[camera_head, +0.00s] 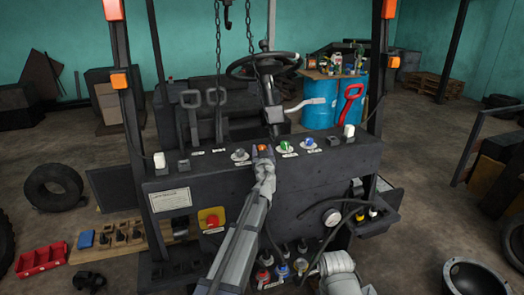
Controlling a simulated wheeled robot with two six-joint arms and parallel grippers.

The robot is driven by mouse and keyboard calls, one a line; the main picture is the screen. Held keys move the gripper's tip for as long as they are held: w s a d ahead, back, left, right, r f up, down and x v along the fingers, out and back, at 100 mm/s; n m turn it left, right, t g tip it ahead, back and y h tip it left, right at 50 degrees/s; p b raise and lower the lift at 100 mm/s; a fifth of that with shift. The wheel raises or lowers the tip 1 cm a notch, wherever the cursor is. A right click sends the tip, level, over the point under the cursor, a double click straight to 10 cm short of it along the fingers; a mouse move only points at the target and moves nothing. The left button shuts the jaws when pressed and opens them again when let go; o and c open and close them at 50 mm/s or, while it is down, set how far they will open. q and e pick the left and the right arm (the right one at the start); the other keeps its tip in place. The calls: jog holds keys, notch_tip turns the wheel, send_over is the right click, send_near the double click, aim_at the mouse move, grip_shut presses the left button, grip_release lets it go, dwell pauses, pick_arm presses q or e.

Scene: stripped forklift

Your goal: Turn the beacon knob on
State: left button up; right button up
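A row of knobs runs along the top of the forklift's dark dashboard (330,163): a grey knob (239,154), an orange knob (263,148), a green knob (284,145) and a blue knob (308,141). Their labels are too small to read, so I cannot tell for sure which is the beacon knob. My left gripper (263,160) is right at the orange knob and covers its lower part. I cannot tell whether it touches the knob, or whether its fingers are open or shut. Part of my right arm shows at the bottom; its gripper is not seen.
A red mushroom button on a yellow plate (211,219) is on the front panel. A round gauge (332,217) and black cables are lower right. Levers (190,100) and a steering wheel (264,66) stand behind the dashboard. Posts flank it.

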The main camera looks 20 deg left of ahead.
pick_arm(q)
grip_shut()
jog(key=shift+a+m+t+h, duration=0.25)
jog(key=shift+m+h, duration=0.4)
jog(key=shift+h, duration=0.35)
jog(key=shift+a+m+t+h, duration=0.1)
jog(key=shift+m+t+h, duration=0.15)
jog(key=shift+m+h, duration=1.5)
jog(key=shift+h, duration=0.95)
jog(key=shift+o, duration=1.6)
grip_release()
jog(key=shift+s+a, duration=0.15)
jog(key=shift+s, duration=1.8)
jog(key=shift+s+a, duration=0.15)
jog(key=shift+s, duration=1.8)
